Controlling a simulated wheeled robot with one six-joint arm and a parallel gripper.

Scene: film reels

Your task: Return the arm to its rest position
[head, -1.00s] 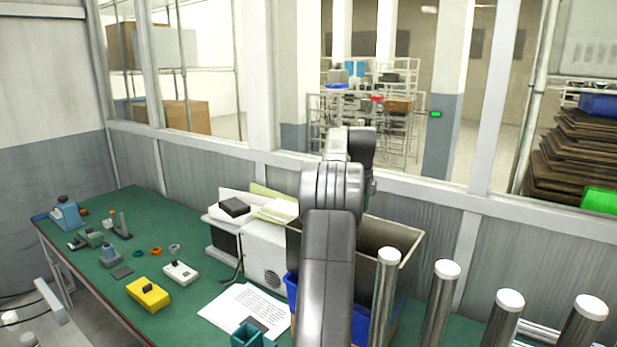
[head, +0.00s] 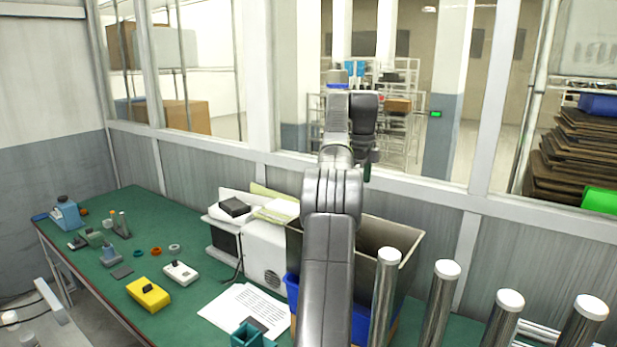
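My arm (head: 328,250) rises from the bottom centre, in front of the green table. Its raised wrist section (head: 362,125) stands against the window. A small dark part, my gripper end (head: 367,170), hangs below the wrist, partly hidden behind the arm. Its fingers cannot be made out, nor whether it holds anything.
The green table (head: 205,312) holds a yellow box (head: 148,293), a white device (head: 181,273), a paper sheet (head: 245,308) and a white machine (head: 268,250). A grey bin (head: 385,235) stands close behind my arm. Metal posts (head: 437,300) with white caps stand at the right.

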